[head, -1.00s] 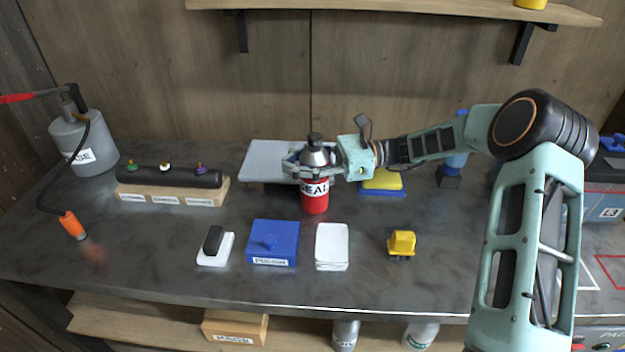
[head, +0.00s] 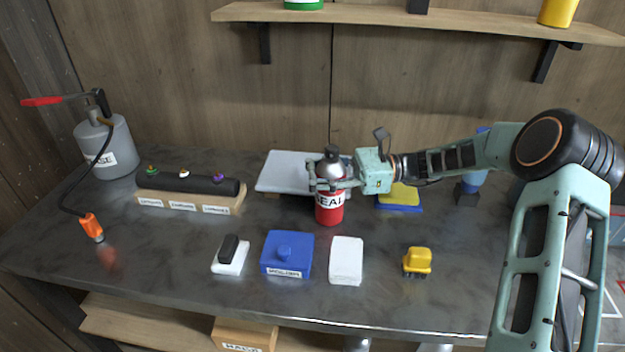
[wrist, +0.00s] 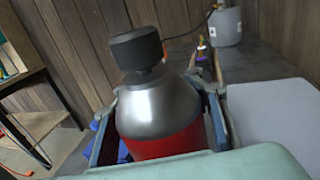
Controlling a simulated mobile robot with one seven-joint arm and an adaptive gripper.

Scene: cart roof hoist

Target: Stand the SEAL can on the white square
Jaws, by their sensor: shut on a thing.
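The SEAL can (head: 329,207) is red with a white label, a silver shoulder and a dark cap. It is upright over the middle of the bench, in front of a pale grey slab. My gripper (head: 332,184) is shut around its upper part from the right. In the wrist view the can (wrist: 160,120) stands between both fingers, its lower end hidden. I cannot tell whether its base touches the bench. A white outline (head: 610,303) shows on the bench at the far right, mostly hidden behind my arm.
The grey slab (head: 285,170) and a blue-yellow sponge (head: 400,198) are close behind. A shelf (head: 420,18) hangs above.

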